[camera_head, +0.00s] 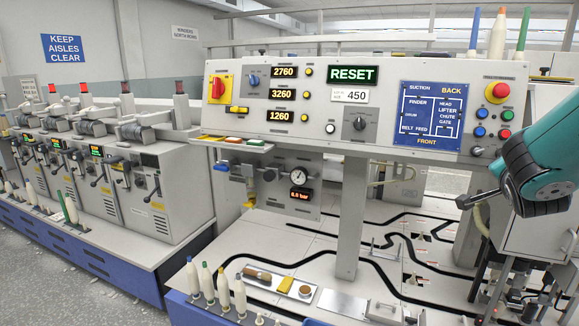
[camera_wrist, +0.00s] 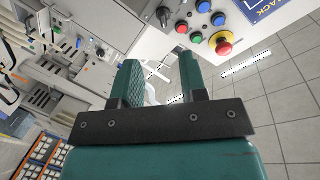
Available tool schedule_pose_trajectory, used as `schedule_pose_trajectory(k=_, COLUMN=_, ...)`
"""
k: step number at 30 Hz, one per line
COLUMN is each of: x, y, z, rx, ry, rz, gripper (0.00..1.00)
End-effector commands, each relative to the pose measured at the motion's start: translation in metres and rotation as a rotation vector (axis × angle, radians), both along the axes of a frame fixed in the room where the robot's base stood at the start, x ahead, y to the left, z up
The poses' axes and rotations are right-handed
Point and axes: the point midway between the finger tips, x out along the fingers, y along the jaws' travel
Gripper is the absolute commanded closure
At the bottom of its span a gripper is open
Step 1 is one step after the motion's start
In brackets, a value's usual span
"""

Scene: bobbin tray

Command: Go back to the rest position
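My gripper shows in the wrist view (camera_wrist: 160,64). Its two green fingers stand apart with a clear gap, and I see nothing gripped between them. A small white shape shows low in the gap, and I cannot tell what it is. The control panel (camera_wrist: 168,42) with coloured buttons lies beyond the fingertips, apart from them. In the head view my teal arm is at the right edge, just right of the panel (camera_head: 330,131). The finger gap is not clear there.
A blue flow diagram (camera_head: 430,115) and a red emergency button (camera_head: 497,91) are close left of my arm. Upright bobbins (camera_head: 223,287) and a small tray (camera_head: 250,289) stand on the lower deck. Grey winding machines (camera_head: 150,190) line the left.

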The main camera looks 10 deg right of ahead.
Motion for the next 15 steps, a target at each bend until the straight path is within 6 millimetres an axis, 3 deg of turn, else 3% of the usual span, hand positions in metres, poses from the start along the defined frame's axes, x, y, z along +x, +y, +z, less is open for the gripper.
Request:
schedule_pose_trajectory(k=4, x=0.002, y=0.093, z=-0.021, rx=0.091, ry=0.284, rz=0.233, gripper=0.61)
schedule_pose_trajectory(k=8, x=-0.023, y=0.193, z=-0.039, rx=0.102, ry=0.58, rz=0.572, gripper=0.61)
schedule_pose_trajectory(k=12, x=-0.082, y=0.287, z=-0.045, rx=0.021, ry=0.851, rz=1.007, gripper=0.61)
schedule_pose_trajectory(k=15, x=-0.135, y=0.335, z=-0.043, rx=-0.083, ry=0.999, rz=1.318, gripper=0.61)
